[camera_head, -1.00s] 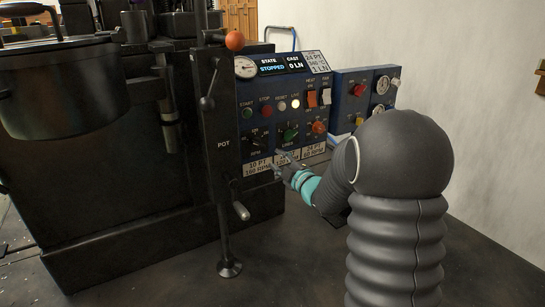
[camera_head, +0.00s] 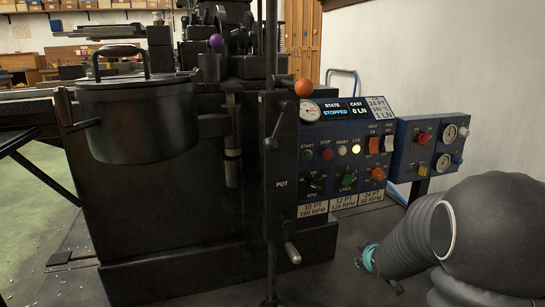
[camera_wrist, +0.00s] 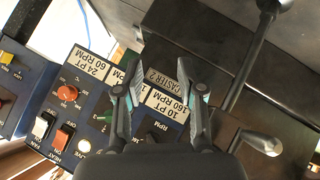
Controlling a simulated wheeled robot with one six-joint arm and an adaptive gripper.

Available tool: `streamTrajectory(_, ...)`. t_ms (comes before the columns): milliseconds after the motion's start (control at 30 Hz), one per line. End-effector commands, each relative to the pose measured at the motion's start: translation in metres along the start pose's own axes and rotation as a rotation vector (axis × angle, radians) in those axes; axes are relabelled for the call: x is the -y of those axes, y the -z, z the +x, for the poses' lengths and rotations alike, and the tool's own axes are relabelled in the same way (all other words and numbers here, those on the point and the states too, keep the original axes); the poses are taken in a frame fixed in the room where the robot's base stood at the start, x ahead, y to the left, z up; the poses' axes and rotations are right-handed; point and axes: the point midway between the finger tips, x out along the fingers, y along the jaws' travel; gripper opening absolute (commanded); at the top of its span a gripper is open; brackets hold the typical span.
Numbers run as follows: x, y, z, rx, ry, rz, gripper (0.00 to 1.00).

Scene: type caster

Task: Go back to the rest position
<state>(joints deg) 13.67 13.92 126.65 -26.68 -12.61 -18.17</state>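My gripper (camera_wrist: 160,76) shows in the wrist view with its two fingers spread apart and nothing between them. The caster's blue control panel (camera_wrist: 95,105) lies beyond the fingers, upside down in that view. In the head view my arm comes in at the lower right. Its teal wrist part (camera_head: 368,258) is low, below and right of the panel (camera_head: 335,190), apart from it. The fingertips are too small or hidden there to tell. The panel display reads STOPPED and 0 LN, and the white-yellow LIVE lamp is lit.
The black caster with its pot (camera_head: 140,120) fills the left and middle. A second blue panel (camera_head: 432,145) with gauges is to the right. A white wall (camera_head: 430,60) stands behind. Dark floor lies below.

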Motion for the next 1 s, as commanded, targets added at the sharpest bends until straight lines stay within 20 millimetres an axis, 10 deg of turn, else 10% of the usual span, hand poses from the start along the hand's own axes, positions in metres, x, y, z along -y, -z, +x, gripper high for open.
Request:
streamTrajectory(400, 0.049, -0.043, -0.184, 0.491, 0.108, 0.452, 0.39)
streamTrajectory(700, 0.089, -0.033, -0.311, 0.595, 0.193, 0.611, 0.39)
streamTrajectory(1000, 0.094, -0.001, -0.391, 0.438, 0.211, 0.619, 0.39)
